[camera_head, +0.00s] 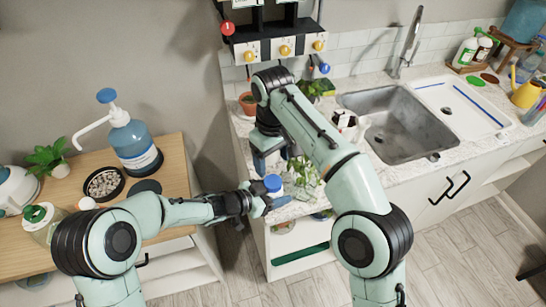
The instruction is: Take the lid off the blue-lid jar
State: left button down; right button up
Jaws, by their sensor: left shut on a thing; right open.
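The blue-lid jar shows mainly as its round blue lid (272,183), near the left front edge of the counter. The lid appears to sit on top of the jar; most of the body is hidden by my gripper. My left gripper (268,203) comes in from the left and is shut on the jar below the lid. My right gripper (271,160) points down from above, just behind and above the lid. It is open and empty, apart from the lid as far as I can tell.
A leafy plant (304,172) stands close to the right of the jar. Behind are a terracotta pot (248,104) and a sink (392,118). A wooden table (174,165) at left holds a blue pump bottle (134,143) and a pebble bowl (104,184).

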aim_at(273, 181)
jog(key=m, duration=0.8)
jog(key=shift+m, duration=0.3)
jog(key=m, duration=0.9)
jog(key=shift+d+f, duration=0.1)
jog(key=shift+f, duration=3.9)
